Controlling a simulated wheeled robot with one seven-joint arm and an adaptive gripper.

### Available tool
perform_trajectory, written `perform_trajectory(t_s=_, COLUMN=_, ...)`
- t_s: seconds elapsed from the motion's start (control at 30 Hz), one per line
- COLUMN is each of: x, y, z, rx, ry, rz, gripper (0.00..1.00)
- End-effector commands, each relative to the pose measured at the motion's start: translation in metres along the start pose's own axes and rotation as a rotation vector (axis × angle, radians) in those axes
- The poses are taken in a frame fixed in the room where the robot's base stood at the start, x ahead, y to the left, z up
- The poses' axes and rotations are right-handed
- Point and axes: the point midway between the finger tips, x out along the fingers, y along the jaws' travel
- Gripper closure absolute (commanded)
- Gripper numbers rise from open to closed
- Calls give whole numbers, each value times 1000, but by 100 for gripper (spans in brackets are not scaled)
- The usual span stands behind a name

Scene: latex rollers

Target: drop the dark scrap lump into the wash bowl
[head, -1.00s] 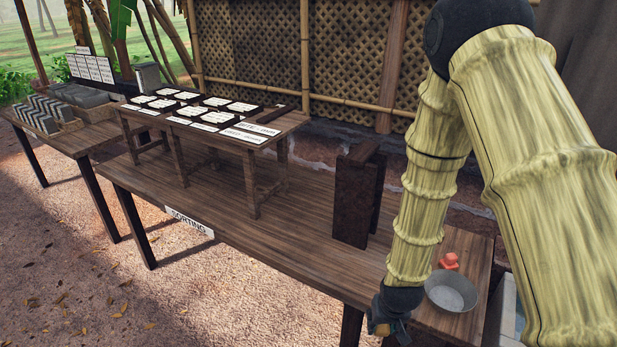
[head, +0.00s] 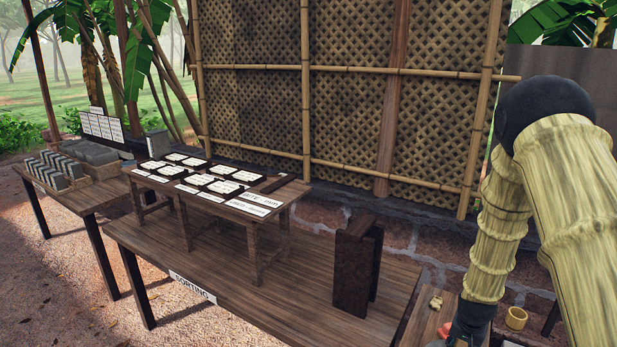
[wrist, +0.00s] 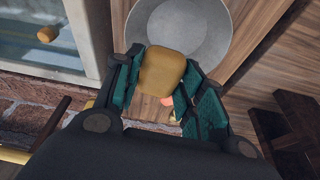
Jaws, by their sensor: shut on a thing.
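My gripper (wrist: 163,62) has its teal fingers shut on an ochre-brown lump (wrist: 161,76) in the wrist view. It looks more ochre than dark, so I cannot tell by colour whether it is the scrap lump. The grey wash bowl (wrist: 216,24) is just beyond the fingertips in the wrist view, partly cut off by the top edge. The part of the bowl that shows is empty. The lump overlaps the bowl's near rim in the picture; its height above it is unclear.
A small reddish thing (wrist: 167,101) shows between the fingers. A dark upright block (head: 352,272) stands on the sorting table (head: 250,300). A small yellowish piece (head: 436,301) lies near my arm, with a yellow cup (head: 516,318) to the right. A pale cabinet (wrist: 52,52) flanks the bowl.

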Motion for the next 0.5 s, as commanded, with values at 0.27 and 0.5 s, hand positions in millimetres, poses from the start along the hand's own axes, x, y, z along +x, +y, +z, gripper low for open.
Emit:
perform_trajectory(t_s=0.27, x=25, y=0, z=8, rx=0, ry=1, rz=-1, gripper=89)
perform_trajectory(t_s=0.5, x=47, y=0, z=15, rx=0, ry=0, rz=-1, gripper=89)
